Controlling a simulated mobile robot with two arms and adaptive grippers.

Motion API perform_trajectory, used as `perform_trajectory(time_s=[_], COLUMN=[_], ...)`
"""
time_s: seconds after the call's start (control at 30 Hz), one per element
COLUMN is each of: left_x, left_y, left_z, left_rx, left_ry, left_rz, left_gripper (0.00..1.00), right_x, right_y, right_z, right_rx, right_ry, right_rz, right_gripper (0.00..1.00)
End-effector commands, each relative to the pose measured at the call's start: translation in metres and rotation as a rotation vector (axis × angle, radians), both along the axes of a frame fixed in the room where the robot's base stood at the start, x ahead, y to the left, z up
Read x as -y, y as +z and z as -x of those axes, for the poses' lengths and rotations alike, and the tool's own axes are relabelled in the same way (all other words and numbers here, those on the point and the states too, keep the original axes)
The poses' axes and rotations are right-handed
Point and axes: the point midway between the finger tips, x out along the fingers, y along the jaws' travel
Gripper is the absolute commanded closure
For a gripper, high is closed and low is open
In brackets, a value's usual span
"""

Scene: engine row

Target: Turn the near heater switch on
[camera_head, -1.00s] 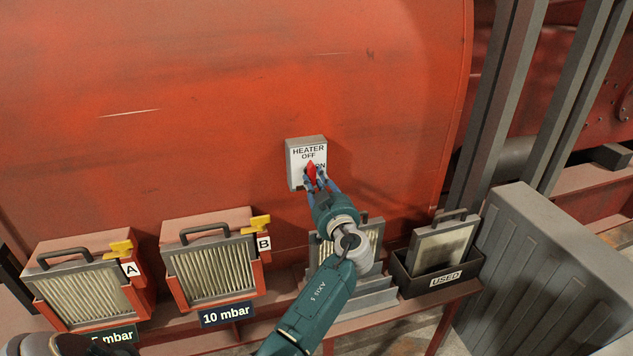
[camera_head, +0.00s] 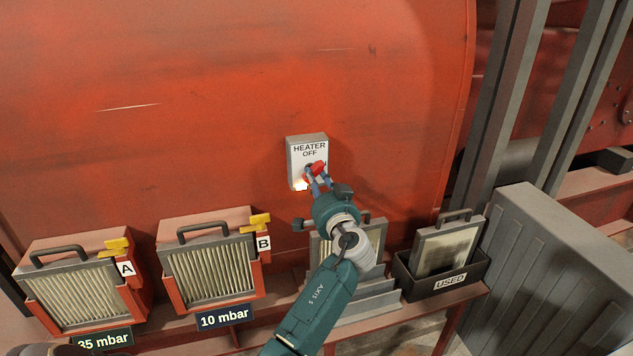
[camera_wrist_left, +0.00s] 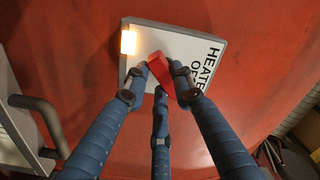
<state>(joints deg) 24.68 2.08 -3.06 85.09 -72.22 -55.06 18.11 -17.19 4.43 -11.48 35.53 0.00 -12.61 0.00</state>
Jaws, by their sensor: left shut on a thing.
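The heater switch box (camera_head: 292,160) is a pale panel on the big red tank, marked HEATER and OFF at its top. Its red knob (camera_head: 316,167) now lies sideways, with its end pointing right. The ON mark is hidden behind the knob and fingers. A lamp (camera_head: 297,184) at the panel's lower left glows; it also shows in the left wrist view (camera_wrist_left: 128,42). My left gripper (camera_head: 317,178) is shut on the red knob, with its blue fingers around the knob (camera_wrist_left: 159,70) in the left wrist view. My right gripper is not in view.
Filter units A (camera_head: 75,292) and B (camera_head: 210,272) stand on the shelf below. A dark USED bin (camera_head: 405,278) holds a dirty filter (camera_head: 446,247). A grey cabinet (camera_head: 550,270) and posts (camera_head: 500,100) stand at right. The tank face left of the switch is clear.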

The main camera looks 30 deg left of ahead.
Motion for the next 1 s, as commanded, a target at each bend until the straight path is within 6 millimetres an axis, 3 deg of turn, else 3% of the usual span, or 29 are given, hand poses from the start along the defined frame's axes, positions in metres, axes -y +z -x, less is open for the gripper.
perform_trajectory(time_s=[0.6,1.0], left_x=[-0.002,-0.002], left_y=[0.002,0.000], left_z=[0.003,0.004], left_rx=[-0.420,-0.555], left_ry=[-0.001,-0.002], left_rz=[-0.357,-0.473], left_gripper=[1.00,1.00], right_x=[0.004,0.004], right_y=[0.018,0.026], right_z=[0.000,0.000], right_rx=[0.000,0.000], right_ry=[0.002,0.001], right_rz=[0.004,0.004], right_gripper=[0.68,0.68])
